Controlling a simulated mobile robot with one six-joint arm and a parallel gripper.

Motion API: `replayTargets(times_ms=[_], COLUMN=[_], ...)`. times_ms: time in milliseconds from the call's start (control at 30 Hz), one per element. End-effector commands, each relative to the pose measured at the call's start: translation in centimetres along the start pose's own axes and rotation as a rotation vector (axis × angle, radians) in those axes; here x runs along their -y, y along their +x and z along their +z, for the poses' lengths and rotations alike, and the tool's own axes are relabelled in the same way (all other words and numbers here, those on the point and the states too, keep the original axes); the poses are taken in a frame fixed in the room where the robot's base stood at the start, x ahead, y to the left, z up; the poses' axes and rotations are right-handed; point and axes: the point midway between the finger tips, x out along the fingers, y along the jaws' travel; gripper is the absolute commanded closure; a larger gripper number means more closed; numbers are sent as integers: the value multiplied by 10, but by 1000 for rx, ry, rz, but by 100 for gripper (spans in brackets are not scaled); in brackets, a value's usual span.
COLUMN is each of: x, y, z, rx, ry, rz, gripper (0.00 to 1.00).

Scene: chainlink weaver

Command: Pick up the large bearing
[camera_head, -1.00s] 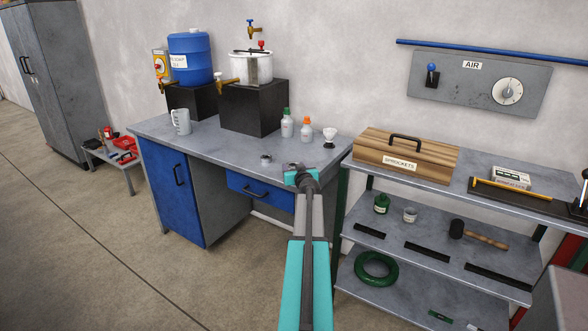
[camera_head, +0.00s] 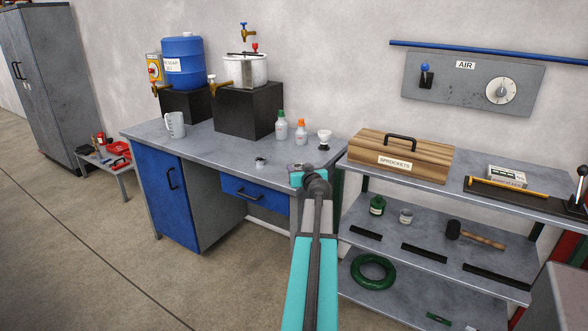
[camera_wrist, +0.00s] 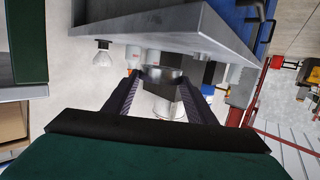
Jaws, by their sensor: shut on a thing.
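My gripper (camera_head: 303,170) is over the right front part of the desk in the head view, seen from behind with the arm in front of it. In the wrist view its two dark fingers (camera_wrist: 161,82) are closed on a grey metal ring-like piece, the large bearing (camera_wrist: 164,73). Only a little of the bearing shows beyond the gripper in the head view. A smaller metal ring (camera_head: 261,162) lies on the desk to the left of the gripper. Whether the held bearing touches the desk top is hard to tell.
A shelf unit with a wooden sprockets box (camera_head: 400,157) stands close on the right. Open floor lies at the front left.

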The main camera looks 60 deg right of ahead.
Motion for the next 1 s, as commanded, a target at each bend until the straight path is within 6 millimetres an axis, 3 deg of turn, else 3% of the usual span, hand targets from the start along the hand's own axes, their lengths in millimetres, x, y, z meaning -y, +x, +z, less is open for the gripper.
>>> replayTargets(times_ms=[200,433,667,1000], x=[-10,-18,-23,-23], y=[-37,-62,-74,-75], z=[5,8,8,7], rx=[-1,0,0,0], ry=[0,0,0,0], rz=[1,0,0,0], gripper=[75,75,75,75])
